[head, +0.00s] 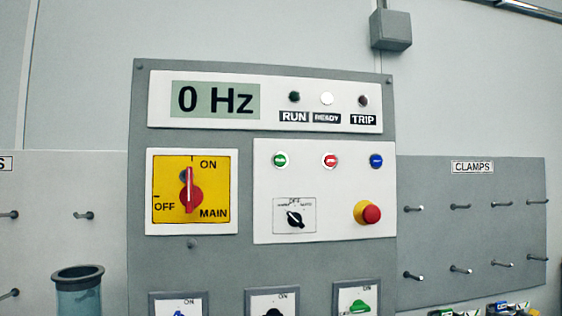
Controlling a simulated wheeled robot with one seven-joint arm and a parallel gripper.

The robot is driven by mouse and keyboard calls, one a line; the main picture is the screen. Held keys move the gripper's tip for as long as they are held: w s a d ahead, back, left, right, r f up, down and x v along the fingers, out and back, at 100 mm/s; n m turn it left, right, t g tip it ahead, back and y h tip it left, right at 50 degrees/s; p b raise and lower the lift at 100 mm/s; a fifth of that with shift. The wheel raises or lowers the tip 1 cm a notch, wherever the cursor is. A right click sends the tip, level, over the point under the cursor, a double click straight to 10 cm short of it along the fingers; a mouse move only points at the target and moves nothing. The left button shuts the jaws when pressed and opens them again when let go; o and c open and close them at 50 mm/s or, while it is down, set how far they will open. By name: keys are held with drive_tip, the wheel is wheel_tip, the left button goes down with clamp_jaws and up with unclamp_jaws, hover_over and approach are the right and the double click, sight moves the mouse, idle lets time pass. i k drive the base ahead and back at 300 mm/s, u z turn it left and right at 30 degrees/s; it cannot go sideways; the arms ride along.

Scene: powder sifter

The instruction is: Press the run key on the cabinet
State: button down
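The cabinet (230,262) is a grey panel in the middle of the head view. Its display (215,99) reads 0 Hz. To the right are three lamps marked RUN (294,97), READY (327,98) and TRIP (363,101); the READY one looks white and lit, the other two dark. Below them a white plate carries a green key (280,160), a red key (330,160) and a blue key (376,161); their marks are too small to read. My gripper is not in view.
A red main switch (190,190) on yellow points up to ON. The white plate also carries a black selector (294,219) and a red emergency button (370,213). Several smaller switches line the bottom edge. A clamp board (480,225) with pegs stands right; a bluish vessel (78,295) stands lower left.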

sight(279, 160)
drive_tip(key=u, duration=2.55)
drive_tip(key=i, duration=1.95)
drive_tip(key=z, duration=2.5)
